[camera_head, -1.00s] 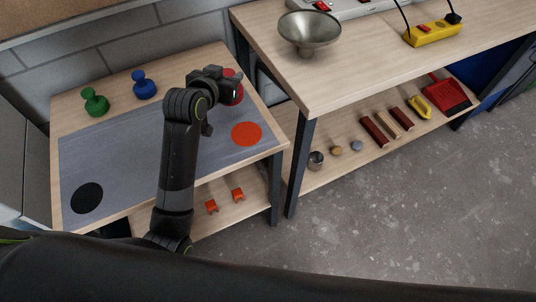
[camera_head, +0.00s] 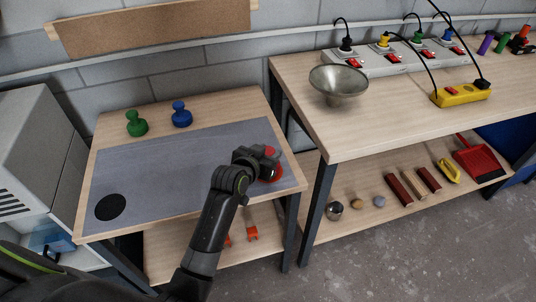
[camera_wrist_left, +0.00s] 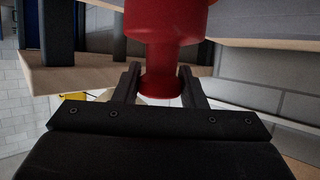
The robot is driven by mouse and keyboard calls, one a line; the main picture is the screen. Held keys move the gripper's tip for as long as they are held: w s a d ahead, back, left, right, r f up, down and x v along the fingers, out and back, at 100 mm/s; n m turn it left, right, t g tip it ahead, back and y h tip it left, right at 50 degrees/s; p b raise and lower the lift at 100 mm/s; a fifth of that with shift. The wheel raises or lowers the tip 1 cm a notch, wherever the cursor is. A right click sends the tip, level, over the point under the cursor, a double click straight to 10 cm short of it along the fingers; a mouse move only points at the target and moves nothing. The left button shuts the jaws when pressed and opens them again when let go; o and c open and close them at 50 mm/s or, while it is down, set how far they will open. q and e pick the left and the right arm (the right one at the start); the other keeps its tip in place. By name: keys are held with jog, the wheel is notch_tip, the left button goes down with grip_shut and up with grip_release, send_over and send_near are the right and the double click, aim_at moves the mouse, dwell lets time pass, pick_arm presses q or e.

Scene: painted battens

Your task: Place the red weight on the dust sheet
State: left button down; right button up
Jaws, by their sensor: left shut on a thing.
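The grey dust sheet (camera_head: 170,165) lies on the low wooden table at the left, with a black disc (camera_head: 110,207) near its left end. My left gripper (camera_head: 264,158) is over the sheet's right end, shut on the red weight (camera_head: 270,150). In the left wrist view the red weight (camera_wrist_left: 165,22) shows its wide body at the top and its narrower knob between the fingers of my left gripper (camera_wrist_left: 160,84). The red-orange disc at the sheet's right end is mostly covered by the gripper and weight. I cannot tell whether the weight touches it. My right gripper is not in view.
A green weight (camera_head: 137,123) and a blue weight (camera_head: 182,115) stand on the table behind the sheet. A higher bench at the right holds a metal bowl (camera_head: 339,84) and a yellow power strip (camera_head: 461,94). The middle of the sheet is clear.

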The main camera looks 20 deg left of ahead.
pick_arm(q)
jog(key=shift+f, duration=0.1)
jog(key=shift+f, duration=0.15)
jog(key=c, duration=0.9)
grip_release()
jog(key=shift+f, duration=0.1)
jog(key=shift+s+r, duration=0.15)
jog(key=shift+r, duration=0.05)
jog(key=v, duration=1.1)
jog(key=shift+s, duration=0.35)
